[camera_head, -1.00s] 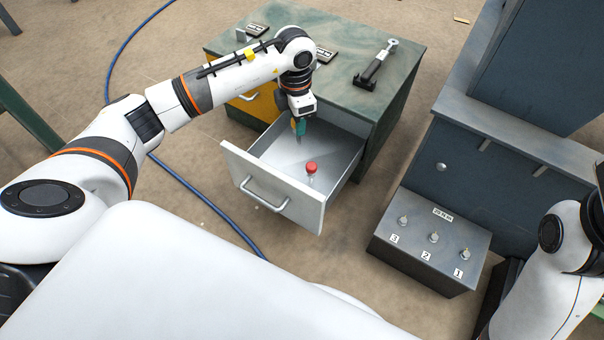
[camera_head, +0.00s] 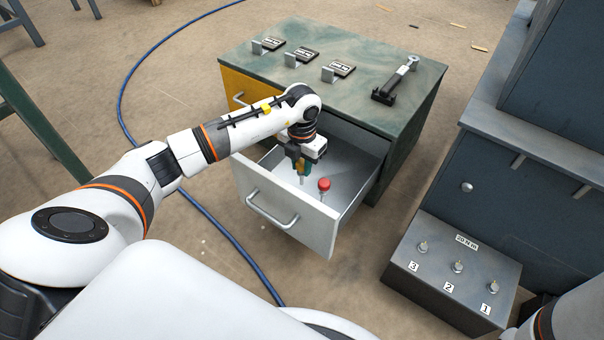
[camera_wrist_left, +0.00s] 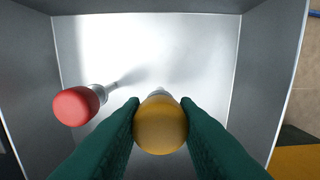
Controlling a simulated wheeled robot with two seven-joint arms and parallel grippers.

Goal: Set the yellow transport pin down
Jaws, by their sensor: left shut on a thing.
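My left gripper (camera_head: 301,167) is inside the open drawer (camera_head: 322,229) of the cabinet. In the left wrist view its green fingers are shut on the yellow transport pin (camera_wrist_left: 160,126), seen from its round yellow head. A bit of grey shaft shows beyond the head; whether its tip touches the drawer floor I cannot tell. My right gripper is out of view.
The drawer walls stand close around the gripper. The cabinet top (camera_head: 375,55) carries several small labelled brackets and a black-and-silver tool (camera_head: 396,81). A grey box (camera_head: 450,275) with three numbered pins stands to the right. A blue hose (camera_head: 213,222) lies on the floor.

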